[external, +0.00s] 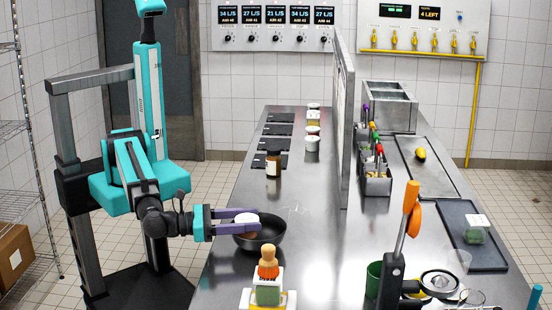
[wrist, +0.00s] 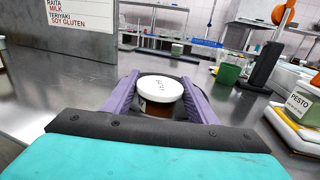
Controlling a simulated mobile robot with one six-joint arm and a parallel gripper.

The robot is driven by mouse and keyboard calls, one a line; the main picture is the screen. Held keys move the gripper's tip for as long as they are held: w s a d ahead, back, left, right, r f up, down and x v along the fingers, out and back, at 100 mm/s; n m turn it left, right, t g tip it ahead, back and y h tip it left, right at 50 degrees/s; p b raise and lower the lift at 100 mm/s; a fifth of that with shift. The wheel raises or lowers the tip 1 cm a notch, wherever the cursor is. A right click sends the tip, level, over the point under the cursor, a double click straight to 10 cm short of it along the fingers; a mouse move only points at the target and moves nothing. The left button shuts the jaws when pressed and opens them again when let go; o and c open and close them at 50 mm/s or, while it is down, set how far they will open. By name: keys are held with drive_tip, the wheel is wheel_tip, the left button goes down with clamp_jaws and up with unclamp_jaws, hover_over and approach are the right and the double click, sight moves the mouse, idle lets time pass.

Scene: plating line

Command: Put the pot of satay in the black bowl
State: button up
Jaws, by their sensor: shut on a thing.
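My gripper (external: 252,221) has its two purple fingers closed on a small pot with a white lid and brown contents (external: 246,232). In the wrist view the pot (wrist: 160,92) stands upright between the fingers (wrist: 162,100). The writing on its lid is too small to read, so I cannot confirm that it is satay. The black bowl (external: 268,236) is on the steel counter. The held pot is over or inside the bowl; whether it touches the bottom is hidden by the fingers and the rim.
A brown jar (external: 273,164) and other small pots stand farther back beside black pads (external: 274,144). A metal partition (external: 344,120) rises right of them.

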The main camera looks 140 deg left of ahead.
drive_tip(key=shift+s+f, duration=0.15)
drive_tip(key=shift+f, duration=0.55)
drive_tip(key=o, duration=1.1)
drive_tip(key=shift+f, duration=0.1)
drive_tip(key=shift+r, duration=0.2)
drive_tip(key=shift+d+r, duration=0.1)
drive_tip(key=shift+r, duration=0.25)
drive_tip(key=b+v, duration=0.1)
drive_tip(key=v, duration=1)
drive_tip(key=shift+d+r, duration=0.25)
drive_tip(key=shift+d, duration=0.1)
